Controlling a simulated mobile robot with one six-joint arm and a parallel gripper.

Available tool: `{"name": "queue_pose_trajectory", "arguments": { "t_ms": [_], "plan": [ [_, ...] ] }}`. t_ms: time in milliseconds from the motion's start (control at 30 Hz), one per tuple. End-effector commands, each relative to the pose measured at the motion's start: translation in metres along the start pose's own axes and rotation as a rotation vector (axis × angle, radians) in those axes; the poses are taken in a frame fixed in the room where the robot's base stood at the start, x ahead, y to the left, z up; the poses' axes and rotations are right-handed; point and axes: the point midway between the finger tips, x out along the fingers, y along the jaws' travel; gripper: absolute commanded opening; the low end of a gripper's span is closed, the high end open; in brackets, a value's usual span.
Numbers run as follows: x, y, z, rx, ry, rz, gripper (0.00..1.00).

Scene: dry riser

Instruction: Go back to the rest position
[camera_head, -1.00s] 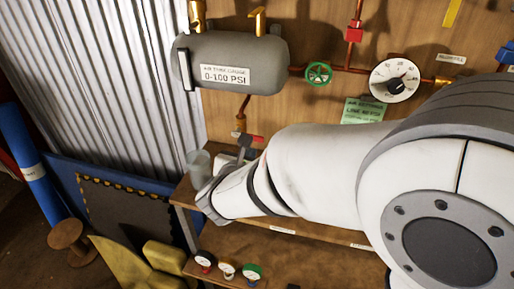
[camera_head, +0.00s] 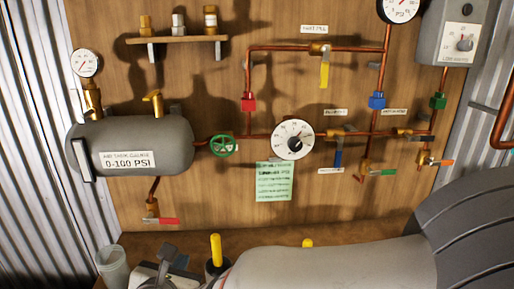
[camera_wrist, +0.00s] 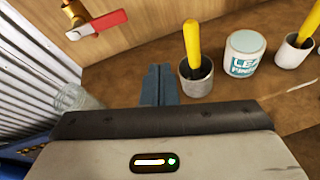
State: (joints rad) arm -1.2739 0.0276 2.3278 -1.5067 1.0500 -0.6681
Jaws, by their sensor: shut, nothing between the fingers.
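My gripper (camera_wrist: 160,84) is shut and empty in the wrist view, its fingers together above the brown bench. In the head view my gripper (camera_head: 170,262) is low at the left, partly cut off by the bottom edge, with my arm reaching in from the right. In the wrist view a grey pot with a yellow-handled tool (camera_wrist: 196,78) stands just right of the fingers. A clear cup (camera_wrist: 78,115) is at their left, partly hidden by my wrist; it also shows in the head view (camera_head: 112,266).
A red-handled valve (camera_wrist: 97,24) hangs on the wooden board, left above the fingers. A white labelled tin (camera_wrist: 244,54) and another pot (camera_wrist: 293,50) stand further right. In the head view the grey tank (camera_head: 150,135), pipes and gauge (camera_head: 292,139) fill the board.

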Motion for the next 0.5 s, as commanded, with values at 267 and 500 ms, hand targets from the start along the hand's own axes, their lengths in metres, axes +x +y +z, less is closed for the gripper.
{"name": "queue_pose_trajectory", "arguments": {
  "t_ms": [267, 500],
  "plan": [
    [0.036, -0.162, 0.030, 0.654, 0.092, -0.508, 0.00],
    [0.015, -0.263, 0.024, 1.296, 0.076, -0.892, 0.00]
  ]
}}
